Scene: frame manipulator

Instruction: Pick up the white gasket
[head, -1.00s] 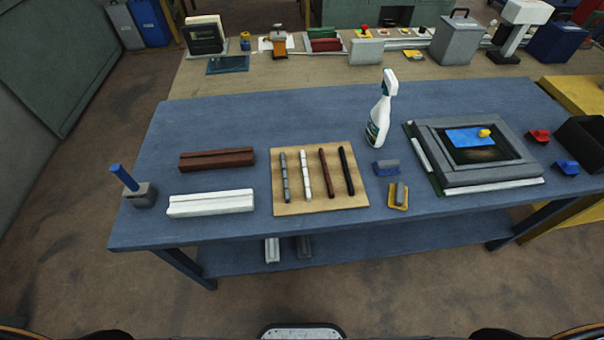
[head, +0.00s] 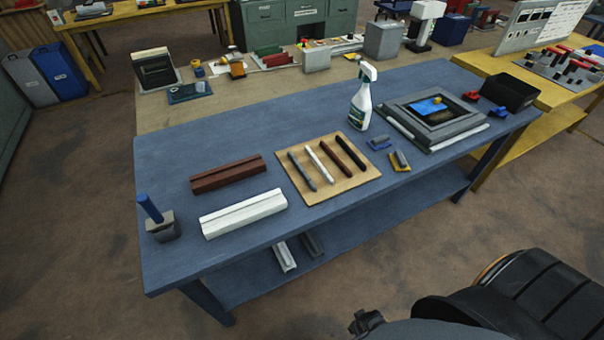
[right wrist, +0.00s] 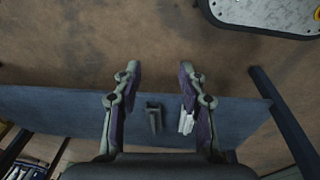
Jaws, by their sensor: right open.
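The white gasket (head: 320,164) looks to be the thin white strip on the tan board (head: 345,188), lying between a grey strip (head: 302,171) and a brown strip (head: 343,154). A black strip (head: 350,154) lies at the board's right side. My right gripper (right wrist: 160,75) is open and empty in the right wrist view. A blue shelf with a grey bar (right wrist: 154,116) and a white bar (right wrist: 187,122) shows beyond its fingers. The white gasket cannot be made out there. My left gripper is not in view.
On the blue table (head: 400,190) are a brown profile (head: 227,173), a white profile (head: 243,213), a blue-handled tool (head: 158,219), a spray bottle (head: 361,98) and a grey frame (head: 434,118). A lower shelf (head: 250,280) holds two bars. Floor is open in front.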

